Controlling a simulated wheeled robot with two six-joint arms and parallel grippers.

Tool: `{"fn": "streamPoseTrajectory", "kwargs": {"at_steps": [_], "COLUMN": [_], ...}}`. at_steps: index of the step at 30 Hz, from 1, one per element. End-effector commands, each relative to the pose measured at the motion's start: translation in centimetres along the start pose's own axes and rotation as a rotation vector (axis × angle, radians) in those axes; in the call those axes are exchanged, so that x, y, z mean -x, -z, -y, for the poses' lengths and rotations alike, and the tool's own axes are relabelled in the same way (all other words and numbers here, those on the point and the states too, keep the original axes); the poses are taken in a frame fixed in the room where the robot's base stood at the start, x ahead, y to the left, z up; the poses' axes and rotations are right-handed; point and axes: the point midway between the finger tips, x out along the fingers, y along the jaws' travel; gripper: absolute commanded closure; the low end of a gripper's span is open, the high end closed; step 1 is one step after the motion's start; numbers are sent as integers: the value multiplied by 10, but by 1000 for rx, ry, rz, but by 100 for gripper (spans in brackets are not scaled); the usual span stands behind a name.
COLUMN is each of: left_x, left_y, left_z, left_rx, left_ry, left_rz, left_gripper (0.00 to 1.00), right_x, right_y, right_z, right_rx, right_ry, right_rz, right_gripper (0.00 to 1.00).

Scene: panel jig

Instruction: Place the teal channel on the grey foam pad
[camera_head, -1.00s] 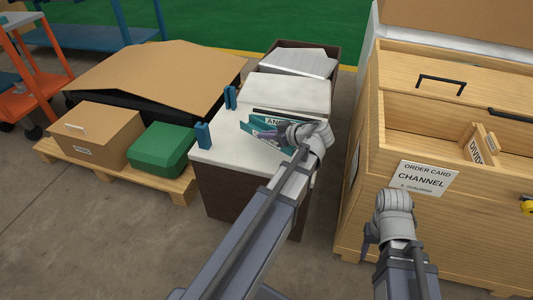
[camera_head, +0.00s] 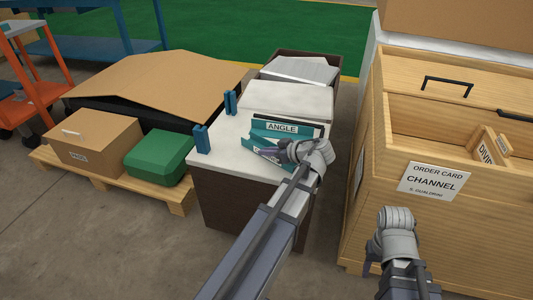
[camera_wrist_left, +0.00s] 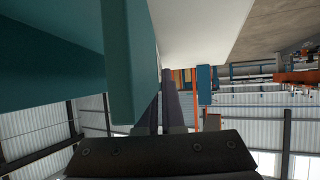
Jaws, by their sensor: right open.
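A teal piece (camera_head: 259,149) with a partly hidden label is tilted at the front of the white-topped stand (camera_head: 222,153). My left gripper (camera_head: 270,150) is at its right end and appears shut on it; my own wrist hides part of the grip. Teal also fills the upper left of the left wrist view (camera_wrist_left: 130,60), beside a dark finger. Another teal piece labelled ANGLE (camera_head: 282,127) stands just behind. A pale grey block (camera_head: 288,100) lies behind that; I cannot tell whether it is the foam pad. My right gripper (camera_head: 371,256) is open, before the wooden cabinet.
Two blue posts (camera_head: 203,138) stand on the stand's left side. The wooden cabinet (camera_head: 375,215) with an order card reading CHANNEL (camera_head: 433,183) is on the right. A green box (camera_head: 159,154) and a cardboard box (camera_head: 95,140) sit on a pallet at left.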

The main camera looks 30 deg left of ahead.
Motion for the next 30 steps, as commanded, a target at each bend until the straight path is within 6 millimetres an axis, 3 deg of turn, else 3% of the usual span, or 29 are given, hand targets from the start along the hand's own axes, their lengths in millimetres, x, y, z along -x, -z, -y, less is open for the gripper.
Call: {"fn": "streamPoseTrajectory", "kwargs": {"at_steps": [3,12,22,30], "left_x": [-2,-1,2,55], "left_y": [-4,-2,3,5], "left_z": [0,0,0,0], "left_rx": [0,0,0,-2], "left_ry": [0,0,0,-3], "left_rz": [-1,0,0,0], "left_gripper": [100,65,65,65], "right_x": [-4,-3,4,30], "right_y": [0,0,0,-2], "right_z": [0,0,0,-3], "right_rx": [-1,-1,1,7], "right_ry": [0,0,0,0], "right_rz": [0,0,0,0], "right_gripper": [50,50,50,50]}}
